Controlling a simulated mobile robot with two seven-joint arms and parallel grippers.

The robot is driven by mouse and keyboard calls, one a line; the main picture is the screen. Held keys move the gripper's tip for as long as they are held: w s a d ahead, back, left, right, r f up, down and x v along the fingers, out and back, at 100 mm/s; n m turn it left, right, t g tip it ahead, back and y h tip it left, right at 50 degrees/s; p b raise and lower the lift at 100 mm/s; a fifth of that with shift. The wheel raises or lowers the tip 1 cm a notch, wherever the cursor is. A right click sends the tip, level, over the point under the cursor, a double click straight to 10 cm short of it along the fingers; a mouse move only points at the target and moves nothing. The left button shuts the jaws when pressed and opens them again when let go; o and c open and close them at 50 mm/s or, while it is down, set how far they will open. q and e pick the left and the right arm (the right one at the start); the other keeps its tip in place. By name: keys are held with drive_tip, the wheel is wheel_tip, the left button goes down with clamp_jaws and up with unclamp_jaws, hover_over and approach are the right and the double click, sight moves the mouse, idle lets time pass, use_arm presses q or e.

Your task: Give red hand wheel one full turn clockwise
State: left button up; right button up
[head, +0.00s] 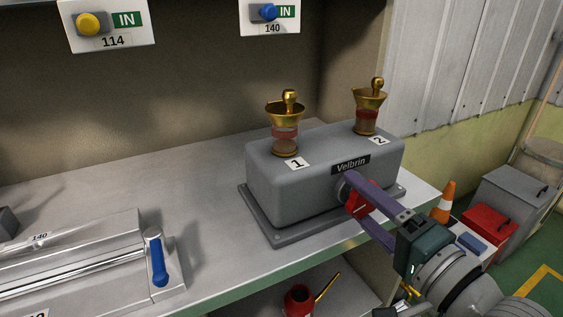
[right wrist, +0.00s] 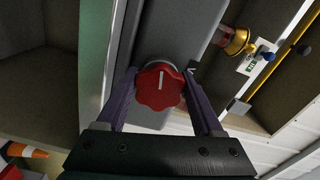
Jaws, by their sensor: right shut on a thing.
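The red hand wheel (head: 357,203) is on the front of the grey "Velbrin" box (head: 285,195), under its nameplate. In the right wrist view the wheel (right wrist: 158,87) is a lobed red knob with a white line mark that stands nearly upright in that picture. My right gripper (head: 358,196) is shut on the wheel, one purple finger on each side of it; its fingers also show in the right wrist view (right wrist: 158,92). The fingers hide part of the wheel in the head view. My left gripper is not in view.
Two brass funnels, marked 1 (head: 285,112) and 2 (head: 368,98), stand on top of the box. A clamp device with a blue handle (head: 157,262) lies at the left of the grey bench (head: 150,195). An orange cone (head: 445,202) and a red box (head: 489,222) are at the right.

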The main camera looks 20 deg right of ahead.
drive_tip(key=m+b, duration=0.1)
drive_tip(key=m, duration=0.3)
drive_tip(key=shift+f+m, duration=0.1)
drive_tip(key=shift+m, duration=0.2)
drive_tip(key=m+b, duration=0.2)
drive_tip(key=m, duration=0.3)
drive_tip(key=m+b, duration=0.2)
drive_tip(key=m, duration=0.2)
drive_tip(key=shift+d, duration=0.1)
drive_tip(key=m+b, duration=0.1)
drive_tip(key=m, duration=0.2)
drive_tip(key=shift+d+r, duration=0.1)
drive_tip(key=shift+r, duration=0.1)
drive_tip(key=shift+m+b, duration=0.85)
drive_tip(key=shift+m, duration=0.75)
drive_tip(key=shift+r, duration=0.1)
drive_tip(key=o, duration=1.4)
drive_tip(key=shift+r, duration=0.1)
